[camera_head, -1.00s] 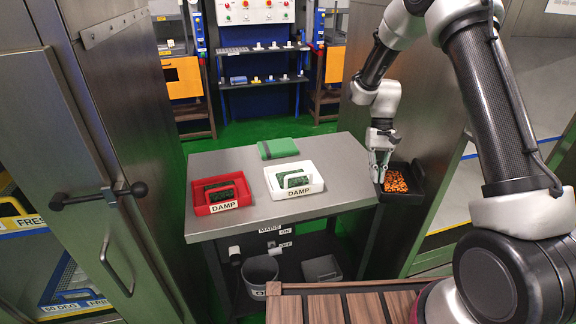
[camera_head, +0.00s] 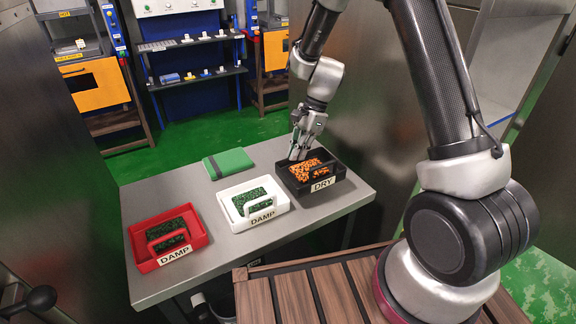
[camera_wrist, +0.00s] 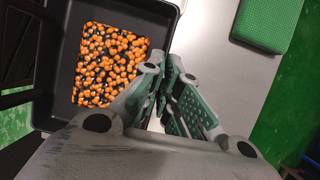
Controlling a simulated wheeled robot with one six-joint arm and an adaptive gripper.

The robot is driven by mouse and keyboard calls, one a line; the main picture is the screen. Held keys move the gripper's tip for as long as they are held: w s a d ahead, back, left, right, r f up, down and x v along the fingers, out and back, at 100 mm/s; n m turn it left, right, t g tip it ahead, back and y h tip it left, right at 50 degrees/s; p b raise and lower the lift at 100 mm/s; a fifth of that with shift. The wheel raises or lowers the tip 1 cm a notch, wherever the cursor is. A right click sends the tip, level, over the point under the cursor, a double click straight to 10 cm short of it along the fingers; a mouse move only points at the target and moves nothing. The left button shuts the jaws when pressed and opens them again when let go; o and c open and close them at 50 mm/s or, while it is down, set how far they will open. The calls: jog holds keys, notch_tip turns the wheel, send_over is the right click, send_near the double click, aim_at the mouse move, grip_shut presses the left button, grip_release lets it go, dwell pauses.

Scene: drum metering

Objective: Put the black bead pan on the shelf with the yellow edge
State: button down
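The black bead pan (camera_head: 330,182) holds orange beads and has a DRY label on its front. It is level at the right end of the grey table (camera_head: 230,250); I cannot tell whether it rests there or is slightly above it. My gripper (camera_head: 300,155) is at the pan's back wall. In the wrist view, the pan (camera_wrist: 55,70) fills the left side, and my gripper's fingers (camera_wrist: 165,80) close around its wall, hiding the contact. The shelf with the yellow edge is not clearly in view.
A white pan (camera_head: 278,213) and a red pan (camera_head: 200,238), both labelled DAMP, stand left of the black pan. A slatted wooden surface (camera_head: 290,295) is in front. Tall metal panels flank the table.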

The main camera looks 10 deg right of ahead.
aim_at(297, 162)
jog(key=shift+f, duration=2.2)
jog(key=c, duration=1.6)
grip_release()
jog(key=shift+f, duration=0.1)
jog(key=shift+c, duration=0.2)
